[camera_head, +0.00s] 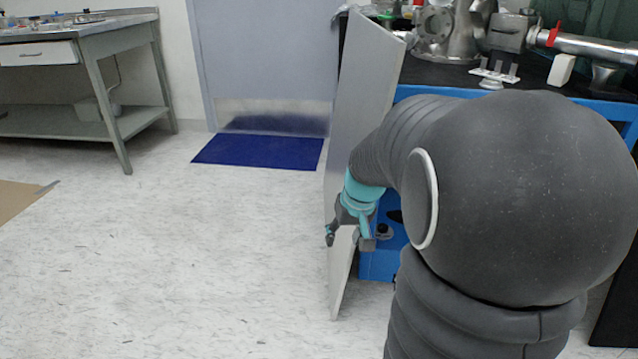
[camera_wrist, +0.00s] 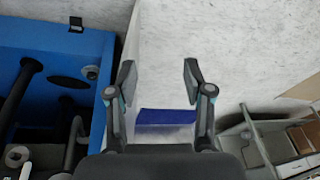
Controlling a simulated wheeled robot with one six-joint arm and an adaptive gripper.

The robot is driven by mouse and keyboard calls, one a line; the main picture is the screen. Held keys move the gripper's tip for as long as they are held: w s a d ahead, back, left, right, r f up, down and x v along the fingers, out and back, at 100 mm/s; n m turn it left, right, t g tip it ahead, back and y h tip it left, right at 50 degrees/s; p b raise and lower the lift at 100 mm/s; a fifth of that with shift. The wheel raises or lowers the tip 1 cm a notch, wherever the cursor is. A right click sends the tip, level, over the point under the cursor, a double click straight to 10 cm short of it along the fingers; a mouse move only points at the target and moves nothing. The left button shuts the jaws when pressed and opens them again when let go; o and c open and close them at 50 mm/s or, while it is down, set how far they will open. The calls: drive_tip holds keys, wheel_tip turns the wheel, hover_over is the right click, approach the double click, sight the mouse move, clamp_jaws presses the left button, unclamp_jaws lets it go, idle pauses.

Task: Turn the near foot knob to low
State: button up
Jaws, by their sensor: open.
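My gripper (camera_head: 348,238) is open and empty beside a tall light-grey panel (camera_head: 365,95), in front of the blue frame. In the wrist view, my gripper (camera_wrist: 158,78) has its two fingers spread wide, with pale floor between them. A small dark round part (camera_head: 384,231) sits on the blue frame just right of the gripper in the head view; I cannot tell whether it is the near foot knob. In the wrist view, a small black part (camera_wrist: 77,22) lies at the blue frame's edge, left of the fingers and apart from them. No low marking is readable.
The blue frame (camera_wrist: 52,42) holds dark pipes at left in the wrist view. Metal vacuum parts (camera_head: 450,35) stand on the black top. A blue mat (camera_head: 258,151) lies before the door. A grey bench (camera_head: 85,45) stands at far left. The floor (camera_head: 200,260) between is clear.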

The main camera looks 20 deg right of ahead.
drive_tip(key=w+d+f+n+p, duration=0.1)
drive_tip(key=w+d+f, duration=0.2)
drive_tip(key=d+f, duration=0.55)
drive_tip(key=w+d+f+n+t+p, duration=0.15)
drive_tip(key=w+d+f, duration=0.35)
drive_tip(key=d, duration=0.7)
drive_tip(key=w+d+f+p, duration=0.1)
drive_tip(key=w+d+f, duration=0.1)
drive_tip(key=d+f, duration=0.75)
drive_tip(key=p, duration=0.2)
hover_over(383, 226)
drive_tip(key=s, duration=0.3)
drive_tip(key=shift+r+h, duration=0.3)
drive_tip(key=shift+h, duration=0.1)
drive_tip(key=x, duration=0.3)
drive_tip(key=shift+w+f, duration=0.1)
drive_tip(key=shift+w, duration=0.2)
drive_tip(key=shift+x, duration=0.9)
drive_tip(key=c, duration=0.9)
drive_tip(key=shift+o, duration=0.2)
drive_tip(key=shift+f, duration=0.1)
